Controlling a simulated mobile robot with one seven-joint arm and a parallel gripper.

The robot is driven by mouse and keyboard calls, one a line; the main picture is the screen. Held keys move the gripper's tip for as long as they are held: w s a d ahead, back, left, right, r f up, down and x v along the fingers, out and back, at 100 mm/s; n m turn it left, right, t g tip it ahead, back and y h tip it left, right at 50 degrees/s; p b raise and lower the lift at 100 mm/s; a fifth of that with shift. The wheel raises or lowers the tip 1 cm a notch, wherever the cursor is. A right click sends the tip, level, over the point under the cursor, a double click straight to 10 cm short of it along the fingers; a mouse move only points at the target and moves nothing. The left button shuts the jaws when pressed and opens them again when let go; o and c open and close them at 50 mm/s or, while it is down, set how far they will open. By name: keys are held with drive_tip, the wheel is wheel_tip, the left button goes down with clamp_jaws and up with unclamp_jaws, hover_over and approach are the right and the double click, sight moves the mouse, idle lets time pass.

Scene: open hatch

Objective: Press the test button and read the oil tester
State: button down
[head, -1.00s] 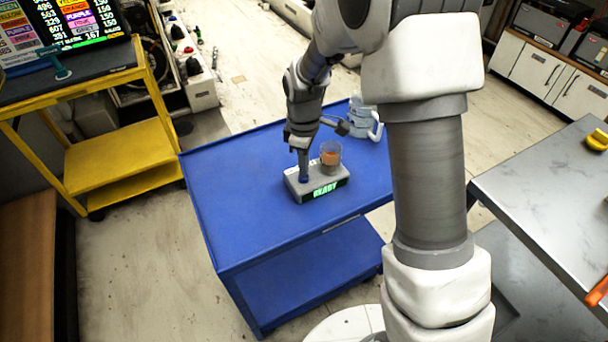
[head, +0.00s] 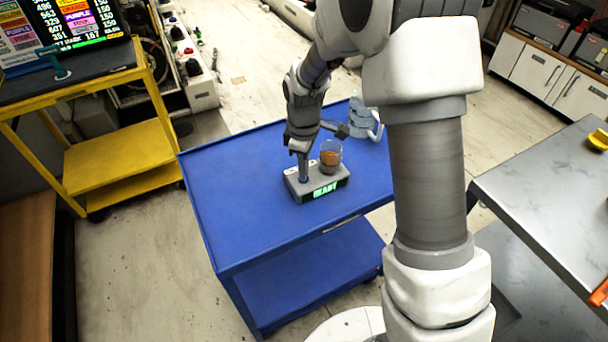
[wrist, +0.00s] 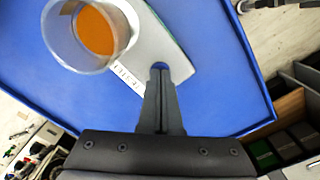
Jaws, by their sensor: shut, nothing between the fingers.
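The oil tester (head: 327,190) is a small grey box on the blue cart, with a green lit display that appears to say READY. A clear cup (head: 330,163) with orange-brown liquid stands on its right part; both cup (wrist: 118,40) and tester (wrist: 168,45) show in the wrist view. My gripper (head: 303,180) is shut and empty, pointing down at the tester's left part, beside the cup. In the wrist view its fingertips (wrist: 160,70) are at a small blue spot, likely the test button, mostly hidden by the fingers. I cannot tell whether it is pressed.
A clear jug (head: 360,118) stands at the back of the blue cart (head: 235,225). The cart's left and front top is clear. A yellow cart (head: 125,150) with a colour-and-number screen (head: 70,25) stands left. A grey table (head: 545,190) stands right.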

drive_tip(key=shift+f, duration=0.15)
drive_tip(key=shift+r, duration=0.2)
drive_tip(key=shift+r+p, duration=1.2)
drive_tip(key=shift+r, duration=0.3)
wheel_tip(320, 180, up, 8)
drive_tip(key=p, duration=0.6)
